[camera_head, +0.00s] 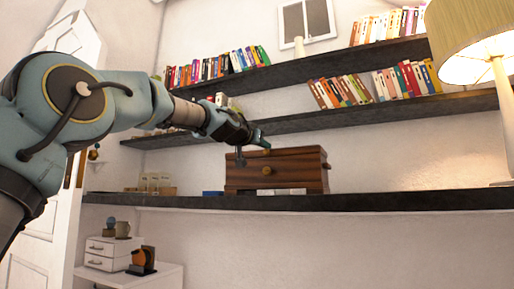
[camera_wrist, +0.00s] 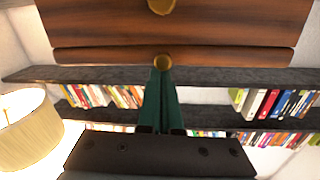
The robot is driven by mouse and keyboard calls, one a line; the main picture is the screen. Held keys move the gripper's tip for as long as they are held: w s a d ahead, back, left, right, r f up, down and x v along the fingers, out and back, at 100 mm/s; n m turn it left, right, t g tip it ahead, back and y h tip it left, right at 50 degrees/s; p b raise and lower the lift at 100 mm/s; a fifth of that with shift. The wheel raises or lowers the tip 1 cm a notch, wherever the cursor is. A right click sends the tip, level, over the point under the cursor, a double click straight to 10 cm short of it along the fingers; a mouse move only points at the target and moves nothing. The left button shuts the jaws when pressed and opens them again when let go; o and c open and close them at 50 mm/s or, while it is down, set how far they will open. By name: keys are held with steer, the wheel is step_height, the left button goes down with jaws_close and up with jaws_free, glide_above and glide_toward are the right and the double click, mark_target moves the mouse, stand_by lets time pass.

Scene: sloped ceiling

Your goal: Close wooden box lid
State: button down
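The wooden box (camera_head: 287,171) is dark reddish brown with a round brass knob (camera_head: 267,169) on its front. It stands on the lowest dark shelf. Its lid (camera_head: 300,150) looks down on the body; I cannot tell whether a small gap remains. In the wrist view the box (camera_wrist: 100,22) appears upside down, with the lid (camera_wrist: 230,56) as a thin band below the body. A small brass lid knob (camera_wrist: 163,62) sits at the lid's front. My gripper (camera_head: 264,143) is at the lid's front edge. Its green fingers (camera_wrist: 161,74) are together, with tips at the lid knob; contact is unclear.
The dark shelf (camera_head: 400,200) is clear right of the box up to the lamp (camera_head: 489,52). White blocks (camera_head: 290,191) lie before the box, and a blue item (camera_head: 212,193) lies left. Another shelf (camera_head: 330,121) with books runs above. A white drawer unit (camera_head: 108,254) stands below left.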

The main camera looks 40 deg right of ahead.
steer(key=s+a+f+b, duration=0.3)
steer(key=a+f+b, duration=0.1)
steer(key=a+b, duration=0.1)
steer(key=shift+a, duration=0.75)
steer(key=shift+s, duration=0.1)
